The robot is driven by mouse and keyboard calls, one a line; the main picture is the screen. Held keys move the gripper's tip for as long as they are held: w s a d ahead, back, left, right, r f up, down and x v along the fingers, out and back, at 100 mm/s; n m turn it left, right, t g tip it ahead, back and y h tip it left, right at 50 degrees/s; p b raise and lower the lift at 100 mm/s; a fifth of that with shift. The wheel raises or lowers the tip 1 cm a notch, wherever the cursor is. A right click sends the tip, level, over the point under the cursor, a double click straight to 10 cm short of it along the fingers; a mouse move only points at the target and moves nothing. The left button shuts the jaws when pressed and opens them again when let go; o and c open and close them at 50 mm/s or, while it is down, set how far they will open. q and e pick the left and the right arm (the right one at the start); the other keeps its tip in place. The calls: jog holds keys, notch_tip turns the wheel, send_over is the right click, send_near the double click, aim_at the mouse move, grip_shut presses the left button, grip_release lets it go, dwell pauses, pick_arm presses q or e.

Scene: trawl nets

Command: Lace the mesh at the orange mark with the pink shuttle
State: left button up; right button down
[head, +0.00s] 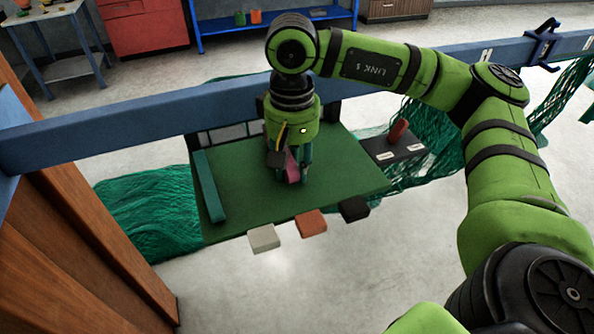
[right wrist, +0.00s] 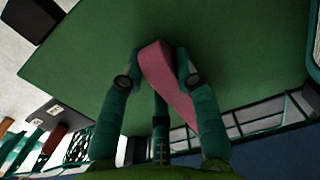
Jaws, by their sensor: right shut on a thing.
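My right gripper (head: 291,178) points down over the green board (head: 340,178) and is shut on the pink shuttle (head: 293,167). In the right wrist view the pink shuttle (right wrist: 163,72) sits between the fingers, its long part slanting back toward the palm. I cannot tell whether its tip touches the board. An orange block (head: 311,223) sits at the board's near edge, between a pale block (head: 264,238) and a black block (head: 354,208). Green net (head: 150,210) hangs left of the board and more net (head: 445,160) lies to its right. My left gripper is out of view.
A blue beam (head: 100,137) crosses behind the board. A dark red item (head: 398,131) stands on a black labelled tray (head: 390,149) at right. A teal bar (head: 208,185) lies along the board's left side. Brown wood (head: 60,235) borders the left. The board's right half is clear.

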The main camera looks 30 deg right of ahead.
jog(key=shift+w+d, duration=0.2)
jog(key=shift+w, duration=0.6)
jog(key=shift+w+d, duration=0.15)
jog(key=shift+w, duration=0.7)
jog(key=shift+w+d, duration=0.2)
jog(key=shift+w, duration=0.6)
jog(key=c, duration=0.8)
grip_release()
jog(key=shift+c, duration=0.2)
notch_tip(320, 180, up, 12)
jog(key=shift+s+f, duration=0.1)
